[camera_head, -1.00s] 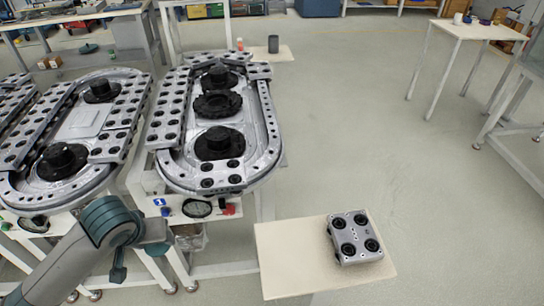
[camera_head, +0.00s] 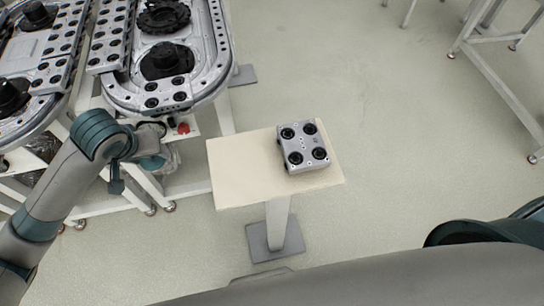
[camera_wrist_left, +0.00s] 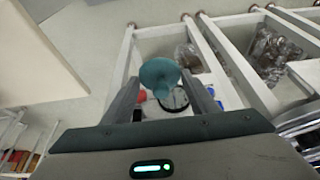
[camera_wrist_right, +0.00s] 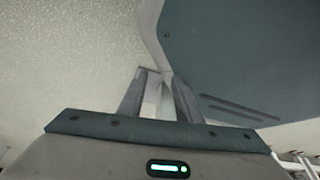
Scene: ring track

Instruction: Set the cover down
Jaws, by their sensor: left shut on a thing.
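The cover (camera_wrist_left: 160,74), a teal piece with a round, smooth top, sits between the fingers of my left gripper (camera_wrist_left: 162,88) in the left wrist view. The gripper is shut on it, in the air in front of the track's frame. In the head view the left hand is left of the small beige table (camera_head: 235,182), apart from it. A grey block with black round parts (camera_head: 303,146) lies on that table's right half. My right gripper (camera_wrist_right: 160,75) is seen only in the right wrist view, its fingertips close together with nothing visible held.
Ring tracks (camera_head: 215,75) with black hubs stand at the upper left on white frames. A red knob (camera_head: 183,128) shows on the front panel. The table's left half is bare. Open floor (camera_head: 370,90) lies to the right, with a white-legged table (camera_head: 510,100) beyond.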

